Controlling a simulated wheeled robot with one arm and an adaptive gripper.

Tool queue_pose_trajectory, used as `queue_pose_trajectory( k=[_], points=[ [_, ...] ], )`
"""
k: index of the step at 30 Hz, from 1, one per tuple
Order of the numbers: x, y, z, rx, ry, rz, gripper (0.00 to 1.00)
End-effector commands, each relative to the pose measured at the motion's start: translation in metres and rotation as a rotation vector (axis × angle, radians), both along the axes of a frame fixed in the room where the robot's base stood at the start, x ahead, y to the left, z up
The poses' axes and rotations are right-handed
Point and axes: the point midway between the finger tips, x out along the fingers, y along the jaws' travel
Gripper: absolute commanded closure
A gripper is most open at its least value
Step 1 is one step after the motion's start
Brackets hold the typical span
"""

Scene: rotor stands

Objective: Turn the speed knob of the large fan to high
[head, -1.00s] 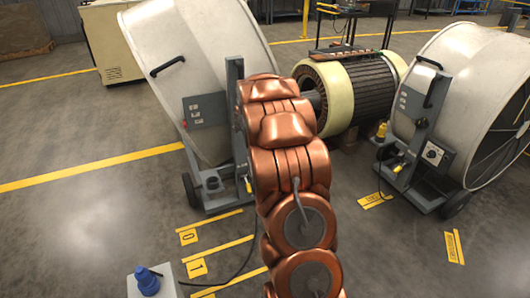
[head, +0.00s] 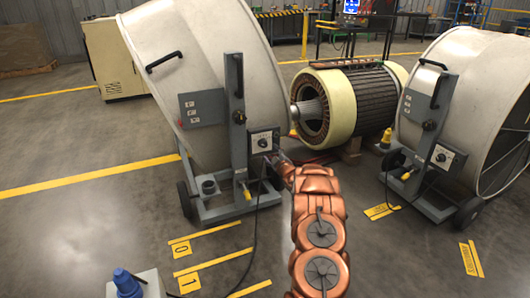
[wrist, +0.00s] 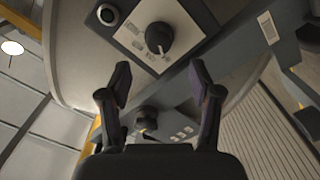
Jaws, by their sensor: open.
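Two drum fans stand in the head view. The left fan (head: 200,75) looks the larger and carries a pale control panel with a dark round speed knob (head: 263,142). In the wrist view the same knob (wrist: 159,37) sits on its white plate, just beyond my fingertips; its setting is too small to read. My gripper (wrist: 158,88) is open and empty, its two fingers spread below the panel and apart from the knob. A black star-shaped knob (wrist: 146,119) shows between the fingers, farther back. In the head view my gripper is mostly hidden by my arm near the panel.
The right fan (head: 455,90) has a similar panel. A large rotor (head: 355,98) lies between the fans. The left fan's grey post (head: 238,105) stands beside the panel. A box with a blue plug (head: 127,283) is at the lower left. Floor at left is clear.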

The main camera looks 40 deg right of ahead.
Motion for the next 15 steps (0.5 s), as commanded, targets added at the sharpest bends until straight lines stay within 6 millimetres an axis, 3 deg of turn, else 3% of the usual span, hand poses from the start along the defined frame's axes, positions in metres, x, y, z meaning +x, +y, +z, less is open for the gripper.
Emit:
queue_pose_trajectory(
  k=[15],
  points=[
    [0.027,-0.012,-0.002,-0.008,-0.008,0.003,0.36]
  ],
)
